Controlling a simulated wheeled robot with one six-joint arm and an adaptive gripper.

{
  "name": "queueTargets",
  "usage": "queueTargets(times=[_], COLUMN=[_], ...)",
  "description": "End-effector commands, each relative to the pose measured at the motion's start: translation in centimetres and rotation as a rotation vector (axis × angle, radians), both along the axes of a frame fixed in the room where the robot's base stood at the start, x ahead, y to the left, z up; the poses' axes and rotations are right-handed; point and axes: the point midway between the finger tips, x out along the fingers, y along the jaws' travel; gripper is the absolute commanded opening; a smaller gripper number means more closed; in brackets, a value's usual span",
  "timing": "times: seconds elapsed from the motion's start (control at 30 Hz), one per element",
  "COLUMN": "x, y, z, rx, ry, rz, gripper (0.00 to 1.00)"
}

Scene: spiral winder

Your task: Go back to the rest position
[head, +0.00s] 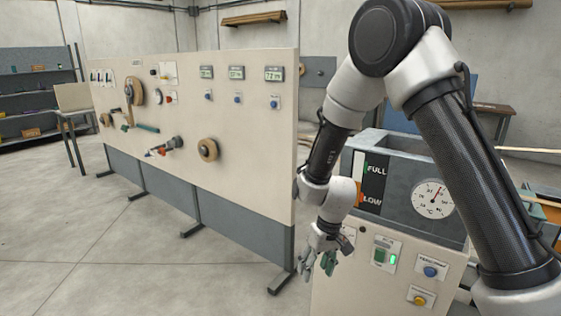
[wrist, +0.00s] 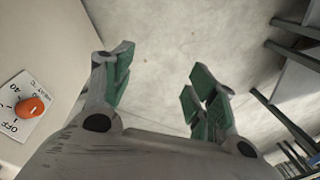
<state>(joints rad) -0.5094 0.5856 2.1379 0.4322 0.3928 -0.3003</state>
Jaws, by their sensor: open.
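My gripper (head: 327,262) hangs at the end of my arm in the head view, low and in front of the machine with the FULL/LOW gauge. In the wrist view my gripper (wrist: 158,88) shows its green-padded fingers spread apart, with only bare floor between them. It is open and holds nothing. The arm is bent, its upper links crossing the right half of the head view and hiding part of the tank.
A cream panel (head: 240,110) with knobs, displays and reels stands to the left. The cream machine (head: 340,290) with a dial gauge (head: 433,197) and buttons is close behind my gripper. An orange knob (wrist: 32,108) shows at left in the wrist view. Floor (head: 120,260) is clear at front left.

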Motion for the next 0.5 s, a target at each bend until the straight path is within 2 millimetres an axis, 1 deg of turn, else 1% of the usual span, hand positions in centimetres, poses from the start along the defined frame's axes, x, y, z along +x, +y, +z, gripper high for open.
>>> queueTargets(times=[0.03, 0.07, 0.1, 0.17, 0.2, 0.27, 0.3, 0.37, 0.4, 0.5], x=[-1.0, -1.8, -2.8, -4.4, -5.6, -7.3, -8.4, -10.2, -11.3, -14.1], y=[-1.7, -2.8, -4.3, -6.7, -8.2, -10.6, -12.1, -14.4, -15.9, -19.1], z=[3.1, 4.7, 6.8, 9.8, 11.7, 14.3, 15.9, 18.1, 19.5, 22.4], rx=[-0.003, -0.009, -0.019, -0.039, -0.053, -0.074, -0.088, -0.107, -0.119, -0.140], ry=[0.024, 0.045, 0.065, 0.091, 0.102, 0.111, 0.110, 0.103, 0.093, 0.044], rz=[-0.023, -0.036, -0.052, -0.080, -0.097, -0.120, -0.138, -0.162, -0.177, -0.209], gripper=[0.58, 0.58, 0.58, 0.58, 0.58, 0.58, 0.58, 0.58, 0.58, 0.58])
